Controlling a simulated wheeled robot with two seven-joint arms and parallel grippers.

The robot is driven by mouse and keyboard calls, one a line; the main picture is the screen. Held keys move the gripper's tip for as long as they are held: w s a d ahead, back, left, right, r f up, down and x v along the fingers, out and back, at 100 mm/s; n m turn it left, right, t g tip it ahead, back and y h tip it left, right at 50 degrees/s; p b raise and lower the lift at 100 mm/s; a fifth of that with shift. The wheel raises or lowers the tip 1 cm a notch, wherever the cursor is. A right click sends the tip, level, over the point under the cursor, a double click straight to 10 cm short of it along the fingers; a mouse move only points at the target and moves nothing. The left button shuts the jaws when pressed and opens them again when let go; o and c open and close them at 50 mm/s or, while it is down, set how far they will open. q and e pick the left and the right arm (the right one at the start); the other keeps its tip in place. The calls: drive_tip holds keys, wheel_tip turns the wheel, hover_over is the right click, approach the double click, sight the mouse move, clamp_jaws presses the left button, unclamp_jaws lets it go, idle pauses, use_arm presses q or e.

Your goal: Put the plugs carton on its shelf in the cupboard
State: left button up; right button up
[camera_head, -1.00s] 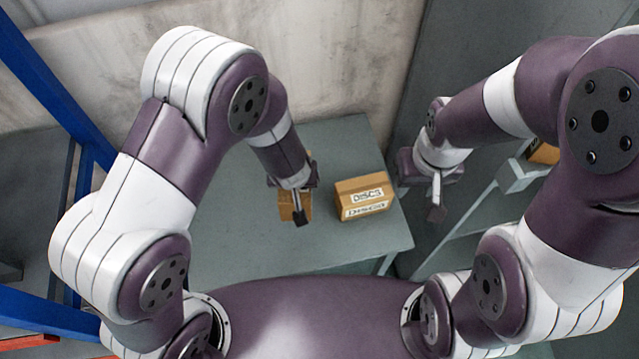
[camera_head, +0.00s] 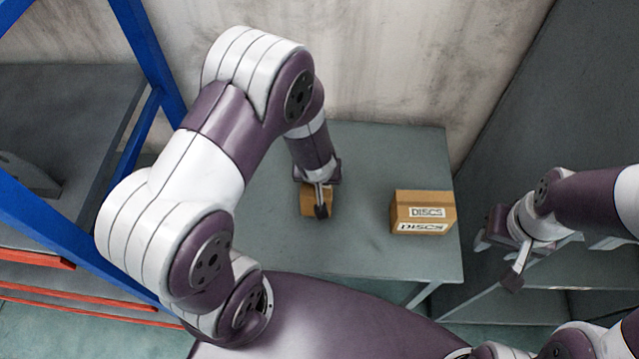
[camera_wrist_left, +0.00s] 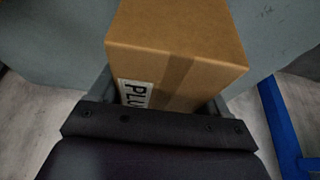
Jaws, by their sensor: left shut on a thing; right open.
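The plugs carton (camera_wrist_left: 178,55) is a brown cardboard box with a white label, partly readable as "PLU", in the left wrist view. In the head view the carton (camera_head: 309,203) shows over the grey table, partly hidden by my left gripper (camera_head: 321,208). My left gripper is shut on the carton. I cannot tell whether the carton touches the table top. My right gripper (camera_head: 497,262) is open and empty, to the right of the table. The cupboard is not clearly recognisable in the head view; grey shelf-like surfaces (camera_head: 590,270) show behind my right arm.
A carton labelled "DISCS" (camera_head: 423,213) stands on the grey table (camera_head: 375,160), right of the held carton. A blue-framed rack (camera_head: 150,60) with grey shelves and orange beams stands at the left. A pale wall is behind the table. Table space between the cartons is clear.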

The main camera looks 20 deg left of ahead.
use_arm(q)
drive_tip(key=shift+f, duration=0.85)
drive_tip(key=shift+w, duration=0.1)
use_arm(e)
drive_tip(key=shift+f, duration=0.45)
use_arm(q)
drive_tip(key=shift+f, duration=0.1)
use_arm(e)
drive_tip(key=shift+f, duration=0.1)
